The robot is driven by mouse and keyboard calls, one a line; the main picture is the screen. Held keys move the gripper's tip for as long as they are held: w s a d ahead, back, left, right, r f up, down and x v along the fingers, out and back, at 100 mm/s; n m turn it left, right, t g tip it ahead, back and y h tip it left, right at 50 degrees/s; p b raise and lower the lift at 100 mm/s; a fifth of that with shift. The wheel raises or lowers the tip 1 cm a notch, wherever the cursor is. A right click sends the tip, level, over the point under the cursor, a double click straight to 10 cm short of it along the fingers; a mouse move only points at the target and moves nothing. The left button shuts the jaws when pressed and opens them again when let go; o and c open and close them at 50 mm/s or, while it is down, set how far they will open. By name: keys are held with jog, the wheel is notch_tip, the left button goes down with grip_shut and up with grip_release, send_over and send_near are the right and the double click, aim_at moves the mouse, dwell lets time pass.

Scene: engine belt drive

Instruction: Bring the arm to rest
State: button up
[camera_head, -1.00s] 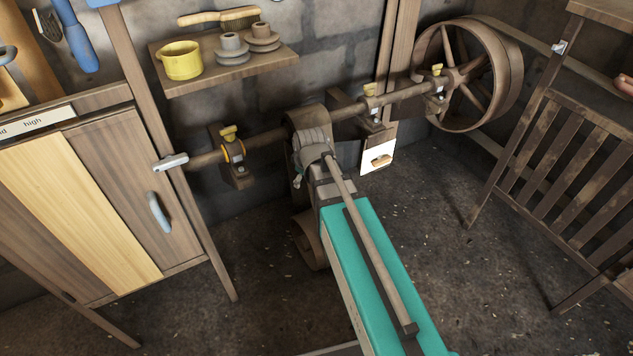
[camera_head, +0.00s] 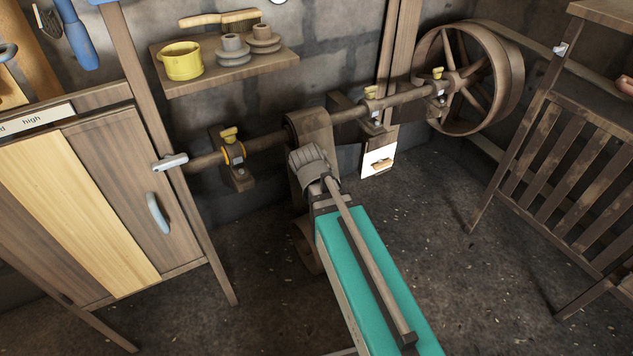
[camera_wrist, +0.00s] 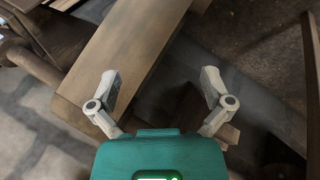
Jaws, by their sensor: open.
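My gripper (camera_wrist: 161,82) shows in the wrist view with its two grey fingers wide apart and nothing held between them. A broad brown flat piece (camera_wrist: 128,62) runs behind the fingers; I cannot tell whether it is the belt, or how far off it is. In the head view, my teal arm (camera_head: 365,262) reaches forward from the bottom, and its grey wrist end (camera_head: 307,165) is in front of the belt (camera_head: 312,126) that hangs over the shaft. The fingers are hidden in the head view.
The line shaft (camera_head: 266,142) runs along the wall to a large spoked wheel (camera_head: 463,80) at right. A shelf (camera_head: 218,73) holds a yellow pot (camera_head: 181,61) and stepped pulleys (camera_head: 233,50). A cabinet (camera_head: 140,165) stands left, and a slatted wooden frame (camera_head: 560,150) right. Floor between is clear.

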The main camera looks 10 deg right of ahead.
jog(key=s+f+m+g+y, duration=0.3)
jog(key=s+m+g, duration=0.2)
jog(key=s+m, duration=0.5)
notch_tip(320, 180, up, 34)
jog(key=s+n+p, duration=0.1)
jog(key=n+p, duration=0.1)
jog(key=p, duration=3.1)
jog(key=shift+s+p, duration=0.25)
jog(key=shift+p, duration=0.1)
